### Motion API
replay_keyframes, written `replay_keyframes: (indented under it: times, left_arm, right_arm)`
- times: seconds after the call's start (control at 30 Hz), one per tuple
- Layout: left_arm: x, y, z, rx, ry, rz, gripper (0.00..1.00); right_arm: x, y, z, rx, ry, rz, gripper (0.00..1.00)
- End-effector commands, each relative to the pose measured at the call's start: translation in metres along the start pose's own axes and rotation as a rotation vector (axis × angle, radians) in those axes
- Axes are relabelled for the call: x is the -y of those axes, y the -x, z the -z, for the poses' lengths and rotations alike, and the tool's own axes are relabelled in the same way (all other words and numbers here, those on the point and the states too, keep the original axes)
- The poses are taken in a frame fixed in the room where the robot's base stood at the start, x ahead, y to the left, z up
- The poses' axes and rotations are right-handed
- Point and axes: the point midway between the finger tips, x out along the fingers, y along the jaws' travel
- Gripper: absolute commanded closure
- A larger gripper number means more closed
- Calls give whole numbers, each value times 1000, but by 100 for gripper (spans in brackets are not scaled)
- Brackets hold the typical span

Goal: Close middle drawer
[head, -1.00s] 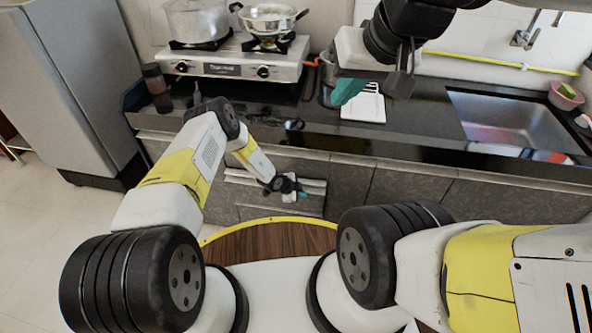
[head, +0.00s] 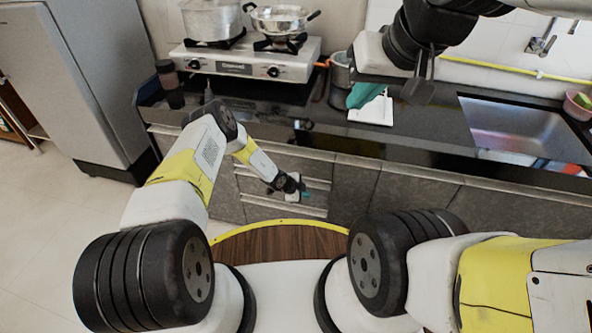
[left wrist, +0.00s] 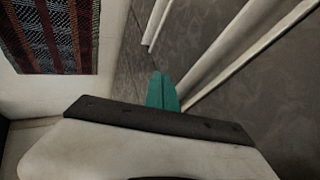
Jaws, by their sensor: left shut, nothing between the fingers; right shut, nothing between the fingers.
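The drawer stack (head: 253,187) is in the grey lower cabinet under the counter, with pale horizontal strips along its fronts. The middle drawer is partly hidden behind my left gripper, and I cannot tell whether it stands slightly out. My left gripper (head: 304,194) is shut and empty, low at the right part of the drawer fronts. In the left wrist view its teal fingertips (left wrist: 163,92) are close beside a pale drawer edge (left wrist: 222,62); contact cannot be told. My right gripper (head: 364,95) is shut and empty, above the counter with teal fingertips pointing down.
The dark counter (head: 330,128) carries a stove (head: 245,62) with pots, a white board (head: 372,110) and a sink (head: 520,128). A fridge (head: 95,85) stands at the left. A patterned mat (left wrist: 55,35) lies on the floor. Open floor is at the lower left.

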Motion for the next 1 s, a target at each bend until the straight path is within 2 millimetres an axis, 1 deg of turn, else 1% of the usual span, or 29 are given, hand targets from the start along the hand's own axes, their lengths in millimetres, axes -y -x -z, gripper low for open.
replay_keyframes:
  times: [0.03,0.17,0.5,0.63,0.8,0.87,0.97,1.0]
  left_arm:
    - [1,8,0,0,-3,0,100]
    - [0,26,0,1,-2,-2,100]
    - [-2,83,0,1,1,-3,100]
    - [-2,95,0,1,0,-4,100]
    - [-2,101,1,0,-4,-3,100]
    - [5,105,2,-3,-32,4,100]
    - [32,126,10,-14,-172,37,100]
    - [48,139,16,-19,-263,56,100]
  right_arm:
    - [0,0,0,0,0,0,100]
    - [0,0,0,0,0,0,100]
    - [0,0,0,1,0,0,100]
    - [0,0,0,0,0,0,100]
    - [0,0,0,0,0,0,100]
    - [0,0,0,0,0,0,100]
    - [0,0,0,0,0,0,100]
    - [0,0,0,0,0,0,100]
